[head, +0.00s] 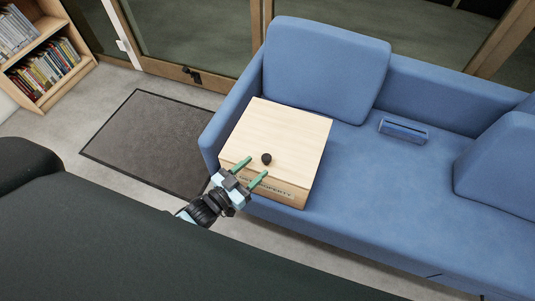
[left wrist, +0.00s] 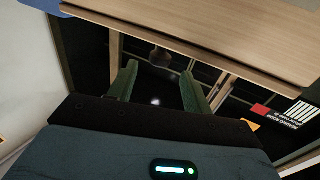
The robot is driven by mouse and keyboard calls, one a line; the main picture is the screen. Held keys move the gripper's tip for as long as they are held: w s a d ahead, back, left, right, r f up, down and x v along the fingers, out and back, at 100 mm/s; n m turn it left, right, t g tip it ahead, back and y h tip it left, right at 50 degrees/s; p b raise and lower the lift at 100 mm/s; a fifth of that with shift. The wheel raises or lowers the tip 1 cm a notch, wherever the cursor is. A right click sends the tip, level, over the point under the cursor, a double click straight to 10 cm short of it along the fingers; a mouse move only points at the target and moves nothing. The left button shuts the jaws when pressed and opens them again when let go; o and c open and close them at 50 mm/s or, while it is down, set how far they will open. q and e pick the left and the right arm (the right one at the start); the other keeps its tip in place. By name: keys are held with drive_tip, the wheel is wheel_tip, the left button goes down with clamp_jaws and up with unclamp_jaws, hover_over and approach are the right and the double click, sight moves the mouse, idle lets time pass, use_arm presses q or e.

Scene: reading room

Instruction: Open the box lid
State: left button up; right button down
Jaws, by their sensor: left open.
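A light wooden box (head: 285,130) with a flat lid sits on the left end of the blue sofa; the lid looks shut. A round black knob (head: 266,159) is at the lid's front edge. My left gripper (head: 258,167) is open, its green fingers pointing at the box's front near the knob. In the left wrist view the open fingers (left wrist: 158,72) have the dark knob (left wrist: 160,57) ahead, roughly between their tips, below the wooden lid edge (left wrist: 215,40). I cannot tell whether they touch it. My right gripper is not in view.
The blue sofa (head: 375,190) carries the box, cushions and a small blue item (head: 403,130). A dark mat (head: 150,140) lies on the floor to the left. A bookshelf (head: 45,60) stands at the far left. The box front bears a printed label (head: 266,187).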

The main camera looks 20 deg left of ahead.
sight(271, 154)
use_arm(q)
drive_tip(key=shift+b+x, duration=0.35)
drive_tip(key=shift+x, duration=3.55)
drive_tip(key=shift+c, duration=0.2)
clamp_jaws()
